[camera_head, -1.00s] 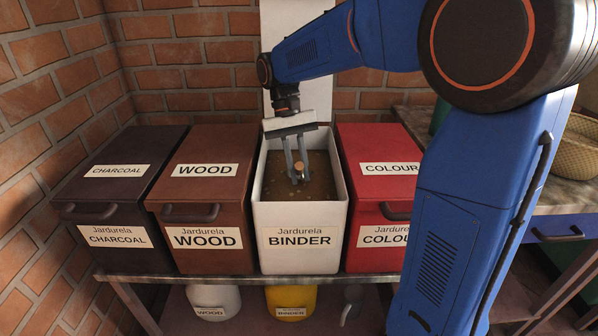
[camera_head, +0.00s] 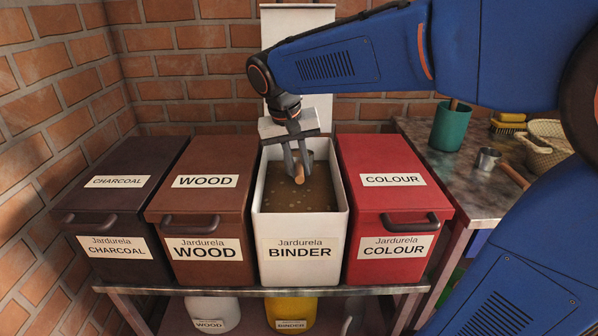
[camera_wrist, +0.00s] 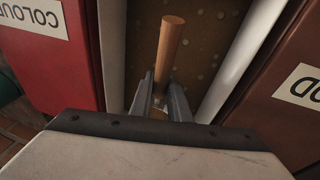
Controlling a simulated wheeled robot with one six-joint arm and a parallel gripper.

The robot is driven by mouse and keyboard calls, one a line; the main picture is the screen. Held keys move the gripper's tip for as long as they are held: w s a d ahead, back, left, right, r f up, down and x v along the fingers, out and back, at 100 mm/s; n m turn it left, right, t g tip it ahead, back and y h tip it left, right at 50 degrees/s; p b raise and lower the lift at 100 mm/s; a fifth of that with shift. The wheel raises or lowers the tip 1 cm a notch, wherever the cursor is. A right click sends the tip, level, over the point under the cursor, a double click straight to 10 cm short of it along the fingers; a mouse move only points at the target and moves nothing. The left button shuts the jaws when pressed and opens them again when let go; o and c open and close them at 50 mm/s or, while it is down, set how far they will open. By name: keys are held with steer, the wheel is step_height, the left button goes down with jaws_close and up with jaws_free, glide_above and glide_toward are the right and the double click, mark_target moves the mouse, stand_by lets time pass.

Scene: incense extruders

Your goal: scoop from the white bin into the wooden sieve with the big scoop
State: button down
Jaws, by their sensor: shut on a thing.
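The white bin (camera_head: 340,215), labelled BINDER, stands open with brown, speckled material (camera_head: 275,193) inside. My gripper (camera_head: 298,172) points down into the bin's upper part. It is shut on the big scoop, whose wooden handle (camera_head: 299,175) shows at the fingertips. In the wrist view the handle (camera_wrist: 171,45) sticks out beyond the fingers (camera_wrist: 160,100), over the material, and a bit of metal shows between them. The scoop's bowl is mostly hidden, so I cannot tell whether it holds anything. I cannot make out a wooden sieve for certain.
Closed bins flank the white one: brown WOOD (camera_head: 200,205) on the left, red COLOUR (camera_head: 390,205) on the right. The white lid (camera_head: 297,60) stands raised behind. On the right bench are a green cup (camera_head: 450,127), a small metal scoop (camera_head: 488,158) and a woven basket (camera_head: 545,145).

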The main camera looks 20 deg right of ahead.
steer(key=shift+t, duration=0.7)
steer(key=shift+s+d+v, duration=0.1)
steer(key=shift+s+v, duration=0.05)
steer(key=shift+v, duration=0.85)
steer(key=shift+s+d+v, duration=0.1)
steer(key=shift+s+v, duration=0.05)
steer(key=shift+v, duration=0.85)
steer(key=shift+s+d+v, duration=0.1)
steer(key=shift+s+v, duration=0.05)
steer(key=shift+v, duration=0.85)
steer(key=shift+s+a+r+h, duration=0.1)
steer(key=shift+s+r+h, duration=0.15)
steer(key=shift+h, duration=0.05)
steer(key=s+a+r, duration=0.2)
steer(key=s+r, duration=0.2)
steer(key=s, duration=0.4)
steer(key=shift+a+t, duration=0.35)
steer(key=shift+t, duration=0.05)
steer(key=shift+s+r, duration=0.1)
steer(key=shift+s, duration=0.05)
